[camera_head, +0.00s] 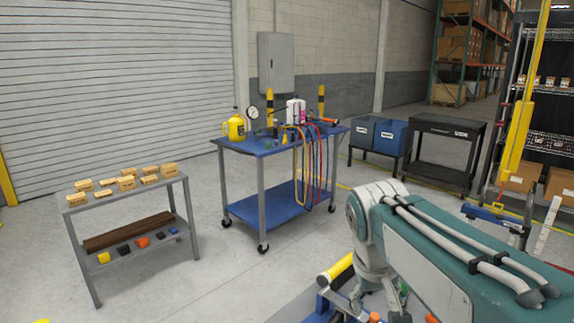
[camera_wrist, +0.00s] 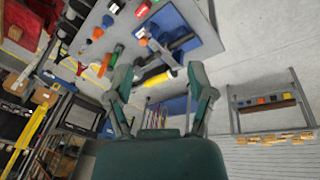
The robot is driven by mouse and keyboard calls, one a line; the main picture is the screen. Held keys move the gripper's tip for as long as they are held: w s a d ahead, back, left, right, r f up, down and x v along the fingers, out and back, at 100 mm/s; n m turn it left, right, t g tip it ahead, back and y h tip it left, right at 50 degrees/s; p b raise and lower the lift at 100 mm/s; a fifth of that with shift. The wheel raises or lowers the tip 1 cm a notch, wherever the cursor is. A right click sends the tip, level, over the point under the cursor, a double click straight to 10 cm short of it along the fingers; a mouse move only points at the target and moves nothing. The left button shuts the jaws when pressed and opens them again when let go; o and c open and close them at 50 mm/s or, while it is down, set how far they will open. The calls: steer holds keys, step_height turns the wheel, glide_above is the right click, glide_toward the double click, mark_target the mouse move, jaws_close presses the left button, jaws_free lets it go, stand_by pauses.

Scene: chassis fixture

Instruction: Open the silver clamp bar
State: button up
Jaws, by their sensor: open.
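The chassis fixture is a grey plate (camera_wrist: 202,22) with coloured knobs and clamps, at the top of the wrist view. A yellow cylinder (camera_wrist: 156,77) and dark bars (camera_wrist: 180,43) lie across it. A small silver-and-blue piece (camera_wrist: 148,42) stands beside them; I cannot tell whether it is the silver clamp bar. My gripper (camera_wrist: 160,76) is open, its two green fingers spread apart with nothing seen held. The yellow cylinder shows between and beyond the fingers.
A blue cart (camera_head: 250,147) with hoses and a yellow can stands ahead. A grey shelf table (camera_head: 75,205) with small boxes is at the left. Black carts (camera_head: 445,135) and racks stand at the right. The floor between cart and shelf table is clear.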

mark_target(344, 301)
steer(key=s+d+f+m+t+y, duration=0.1)
steer(key=s+f+t, duration=0.2)
steer(key=s, duration=0.8)
step_height(344, 301, down, 2)
steer(key=shift+s+f+y, duration=0.1)
steer(key=shift+s+y, duration=0.15)
steer(key=shift+y, duration=0.15)
steer(key=shift+s+f, duration=0.2)
steer(key=shift+s, duration=0.05)
steer(key=shift+c, duration=0.6)
steer(key=shift+s+f, duration=0.1)
steer(key=shift+f, duration=0.05)
jaws_close()
steer(key=w+d+f+n+g+h, duration=0.1)
steer(key=w+d+f+n+h, duration=0.1)
steer(key=w+f+n+h, duration=0.4)
steer(key=w+d+f+n+g+h, duration=0.1)
steer(key=w+d+f+n+h, duration=0.2)
steer(key=w+n, duration=0.45)
steer(key=w+a+f+n+t+h, duration=0.1)
steer(key=w+a+f+n+t, duration=0.6)
steer(key=w+a+f+n, duration=0.45)
steer(key=shift+n, duration=0.9)
steer(key=x, duration=1.2)
steer(key=shift+d, duration=0.3)
